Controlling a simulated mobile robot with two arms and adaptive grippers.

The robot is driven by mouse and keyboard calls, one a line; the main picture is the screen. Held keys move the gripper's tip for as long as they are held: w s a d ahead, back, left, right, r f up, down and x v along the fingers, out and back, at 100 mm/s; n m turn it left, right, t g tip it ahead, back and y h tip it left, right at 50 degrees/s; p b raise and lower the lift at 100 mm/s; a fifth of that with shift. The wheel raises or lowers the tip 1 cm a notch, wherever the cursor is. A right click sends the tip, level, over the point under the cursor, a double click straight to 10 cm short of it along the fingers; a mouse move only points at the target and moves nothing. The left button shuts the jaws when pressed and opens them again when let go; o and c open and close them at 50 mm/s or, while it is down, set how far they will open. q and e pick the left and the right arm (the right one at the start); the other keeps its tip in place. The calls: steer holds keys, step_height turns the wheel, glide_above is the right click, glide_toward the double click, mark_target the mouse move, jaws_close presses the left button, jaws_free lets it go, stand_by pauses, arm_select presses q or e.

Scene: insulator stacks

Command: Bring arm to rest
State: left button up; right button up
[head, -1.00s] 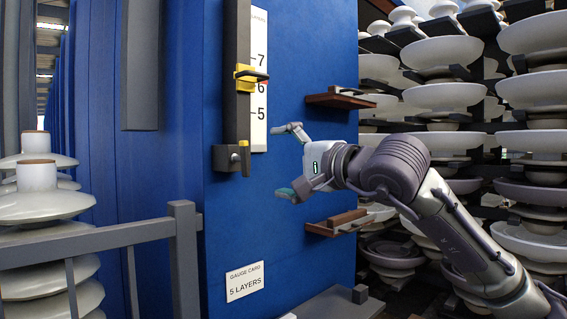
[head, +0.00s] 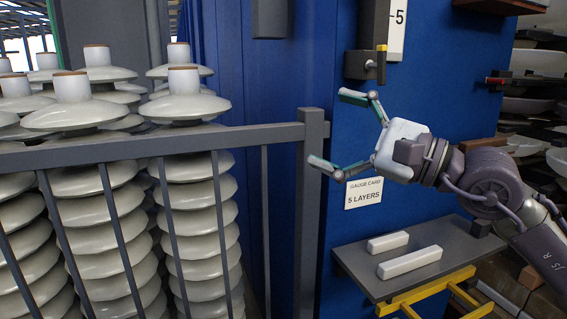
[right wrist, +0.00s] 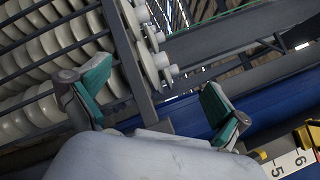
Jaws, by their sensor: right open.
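My right gripper (head: 345,133) is open and empty in the head view. Its arm comes in from the right and its fingers point left, in front of the blue wall (head: 345,235). The right wrist view shows its two green-padded fingers (right wrist: 150,98) spread apart with nothing between them. The gripper is to the right of the grey railing post (head: 312,210) in the head view, just above the gauge card (head: 363,193) reading "5 LAYERS". My left gripper is not in view.
Stacks of white insulators (head: 195,190) stand behind the grey railing (head: 110,150). A grey shelf (head: 360,262) with two white bars (head: 412,262) is below the gripper. A scale (head: 397,35) and a black-and-yellow fitting (head: 368,65) are on the wall above.

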steer(key=s+d+f+n+t+h, duration=0.15)
steer(key=d+f+n+h, duration=0.45)
steer(key=f, duration=0.6)
steer(key=d+f+n+t+h, duration=0.2)
steer(key=d+f+n+h, duration=0.3)
steer(key=f+n+h, duration=0.5)
steer(key=s+d+f+n+t+h, duration=0.15)
steer(key=d+f+n+h, duration=0.35)
steer(key=f, duration=0.9)
steer(key=s+a+f+m+g+y, duration=0.25)
steer(key=s+f+g, duration=0.35)
steer(key=s+f, duration=0.5)
steer(key=s+a+f+m+g+y, duration=0.1)
steer(key=s+f+m+g, duration=0.2)
steer(key=s+f+g, duration=0.6)
steer(key=s+f+t, duration=0.1)
steer(key=s+f, duration=0.2)
steer(key=f, duration=1.1)
steer(key=s+f+t, duration=0.1)
steer(key=s+f, duration=0.2)
steer(key=f, duration=1.1)
steer(key=s+d+f+g, duration=0.1)
steer(key=s+d+f, duration=0.2)
steer(key=s+f, duration=1.2)
steer(key=shift+s+d, duration=0.15)
steer(key=shift+s, duration=0.25)
